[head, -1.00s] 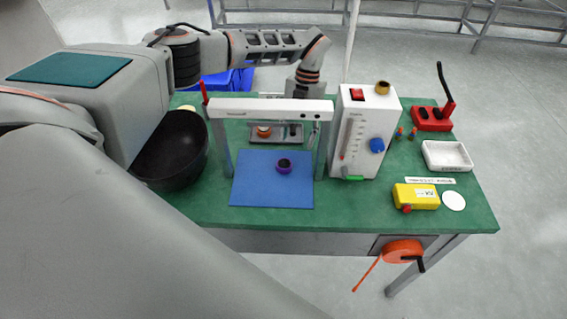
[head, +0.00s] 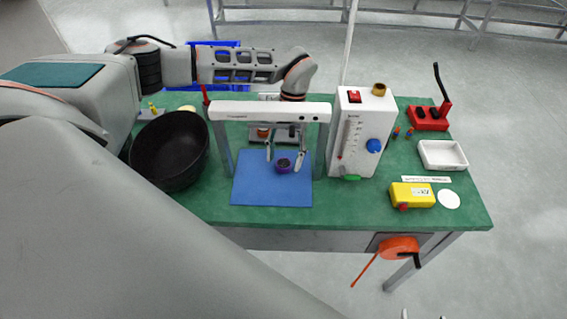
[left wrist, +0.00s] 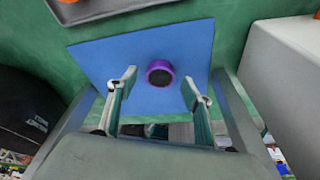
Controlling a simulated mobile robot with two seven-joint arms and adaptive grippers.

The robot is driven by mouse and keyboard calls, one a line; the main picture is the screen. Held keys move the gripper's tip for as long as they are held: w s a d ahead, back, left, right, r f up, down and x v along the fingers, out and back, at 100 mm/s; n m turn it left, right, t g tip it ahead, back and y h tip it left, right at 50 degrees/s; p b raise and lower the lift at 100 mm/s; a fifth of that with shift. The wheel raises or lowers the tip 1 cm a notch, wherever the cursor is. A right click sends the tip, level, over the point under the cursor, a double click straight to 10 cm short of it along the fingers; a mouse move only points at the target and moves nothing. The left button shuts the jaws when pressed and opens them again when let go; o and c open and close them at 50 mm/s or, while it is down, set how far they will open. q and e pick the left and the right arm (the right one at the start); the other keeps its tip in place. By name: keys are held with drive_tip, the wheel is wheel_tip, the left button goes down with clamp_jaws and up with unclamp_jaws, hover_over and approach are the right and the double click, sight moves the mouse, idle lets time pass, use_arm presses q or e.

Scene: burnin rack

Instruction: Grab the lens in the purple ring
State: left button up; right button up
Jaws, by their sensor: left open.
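The lens in the purple ring (head: 283,166) lies on the blue mat (head: 270,193), under the white crossbar of a small gantry. It is a short dark disc with a purple rim. In the left wrist view the purple-ringed lens (left wrist: 160,73) sits just beyond and between my fingertips. My left gripper (head: 284,157) is open and reaches in from behind the crossbar, with one finger on each side of the lens. In the left wrist view my left gripper (left wrist: 159,84) shows a wide gap and holds nothing.
The white gantry crossbar (head: 250,111) stands over the mat. A white instrument box (head: 359,135) is close on its right. A black bowl (head: 168,150) is on the left. A yellow box (head: 412,195) and white tray (head: 443,154) are at the right.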

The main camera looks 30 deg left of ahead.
use_arm(q)
drive_tip(key=shift+f, duration=0.4)
drive_tip(key=c, duration=1)
drive_tip(key=shift+o, duration=0.2)
drive_tip(key=shift+r, duration=0.1)
